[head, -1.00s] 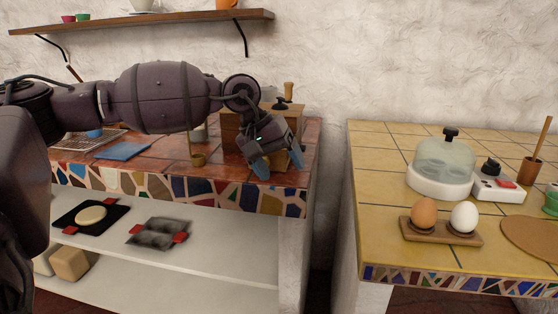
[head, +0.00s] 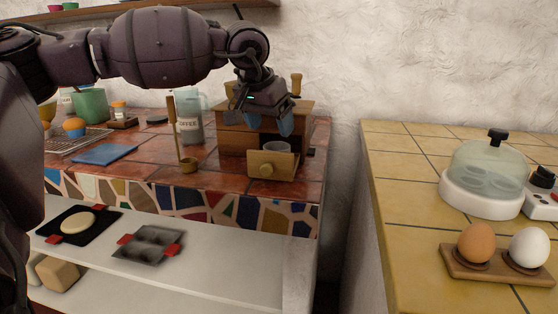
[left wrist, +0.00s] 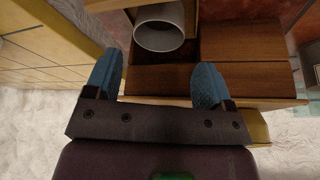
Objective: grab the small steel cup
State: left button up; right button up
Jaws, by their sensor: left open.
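The small steel cup (head: 277,146) sits in the pulled-out drawer (head: 285,165) of a wooden grinder box (head: 238,130) on the tiled counter. In the head view only its grey rim shows. In the left wrist view the cup (left wrist: 160,32) shows its round open mouth, beyond the fingertips and roughly midway between them. My left gripper (head: 268,120) is above the cup and drawer, with its blue fingers pointing down. It is open and empty, and the wrist view shows a wide gap between its fingers (left wrist: 157,72). My right gripper is in neither view.
A glass coffee jar (head: 190,125) and a long-handled brass ladle (head: 188,163) stand left of the grinder. The grinder's crank knob (head: 296,84) rises beside my gripper. A yellow-tiled counter (head: 400,165) with eggs lies to the right, across a gap.

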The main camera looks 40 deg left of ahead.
aim_at(277, 148)
pick_arm(q)
jog(key=b+x, duration=0.2)
jog(key=x, duration=0.5)
jog(key=shift+f, duration=0.2)
jog(key=shift+r, duration=0.1)
jog(key=shift+c, duration=0.3)
jog(key=c, duration=0.6)
jog(key=shift+s+d+r, duration=0.1)
jog(key=shift+r, duration=0.05)
